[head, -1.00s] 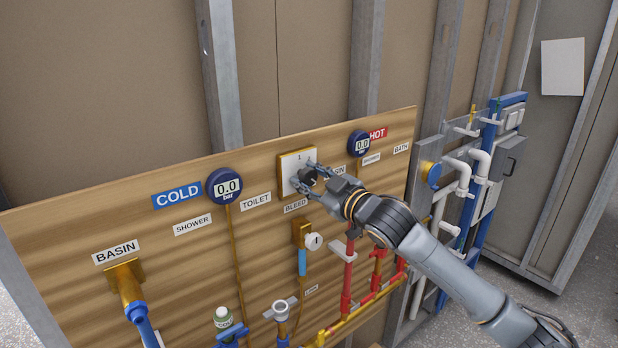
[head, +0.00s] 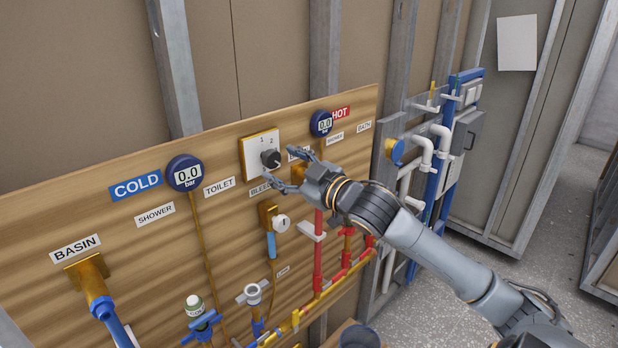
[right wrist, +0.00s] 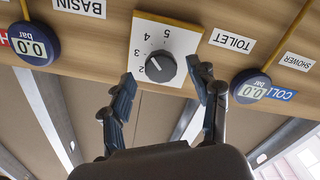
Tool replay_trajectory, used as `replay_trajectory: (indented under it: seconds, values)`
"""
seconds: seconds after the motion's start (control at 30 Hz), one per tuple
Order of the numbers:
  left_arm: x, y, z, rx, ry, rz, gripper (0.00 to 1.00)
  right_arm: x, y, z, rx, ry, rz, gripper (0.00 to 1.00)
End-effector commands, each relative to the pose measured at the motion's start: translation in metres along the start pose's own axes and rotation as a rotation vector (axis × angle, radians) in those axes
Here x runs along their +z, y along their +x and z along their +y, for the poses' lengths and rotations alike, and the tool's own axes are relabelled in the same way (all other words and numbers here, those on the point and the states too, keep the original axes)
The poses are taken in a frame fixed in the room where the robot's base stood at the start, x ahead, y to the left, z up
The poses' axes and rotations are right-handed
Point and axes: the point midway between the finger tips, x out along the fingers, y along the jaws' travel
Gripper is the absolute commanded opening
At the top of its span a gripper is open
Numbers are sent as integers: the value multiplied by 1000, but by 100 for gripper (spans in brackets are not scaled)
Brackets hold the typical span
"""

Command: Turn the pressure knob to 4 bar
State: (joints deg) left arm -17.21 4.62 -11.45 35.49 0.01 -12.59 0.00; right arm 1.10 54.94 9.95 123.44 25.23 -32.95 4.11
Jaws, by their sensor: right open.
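The pressure knob (head: 271,158) is a round dark dial on a white number plate (head: 253,150) on the wooden panel. In the right wrist view, which is upside down, the knob (right wrist: 160,67) has a white mark pointing near the 3; its exact setting is hard to read. My right gripper (head: 281,168) is open, its fingers spread and drawn back a little from the knob. In the right wrist view the fingertips (right wrist: 166,82) stand to either side of the knob with gaps, holding nothing. My left gripper is not in view.
The cold gauge (head: 186,174) and hot gauge (head: 321,123) both read 0.0 bar. A bleed valve (head: 281,223) sits below the plate. Red pipes (head: 318,250) and a brass pipe run beneath my right arm. Blue pipework (head: 440,160) stands to the right.

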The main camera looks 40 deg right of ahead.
Motion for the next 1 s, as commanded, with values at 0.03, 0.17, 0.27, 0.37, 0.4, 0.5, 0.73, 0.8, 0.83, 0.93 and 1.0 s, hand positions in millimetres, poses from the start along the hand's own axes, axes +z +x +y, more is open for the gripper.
replay_trajectory:
  seconds: [0.03,0.17,0.27,0.37,0.4,0.5,0.73,0.8,0.83,0.93,1.0]
  values:
    - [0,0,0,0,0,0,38,1,-7,-1,-3,-1,-3,61]
    - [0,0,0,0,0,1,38,1,-24,-2,-4,-2,-2,61]
    - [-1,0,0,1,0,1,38,1,-37,-1,-3,1,-2,61]
    - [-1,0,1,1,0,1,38,1,-49,-1,-3,-1,-2,61]
    - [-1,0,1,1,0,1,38,1,-54,-1,-3,1,-2,61]
    - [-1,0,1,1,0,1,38,1,-64,-1,-2,1,-1,61]
    - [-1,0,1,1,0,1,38,0,-77,0,-1,0,-1,61]
    - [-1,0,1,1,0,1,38,0,-78,0,0,-1,0,61]
    - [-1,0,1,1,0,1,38,0,-79,0,0,-1,0,61]
    - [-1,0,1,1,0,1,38,0,-79,0,-1,-1,0,61]
    - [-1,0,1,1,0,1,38,0,-79,0,-1,-1,0,61]
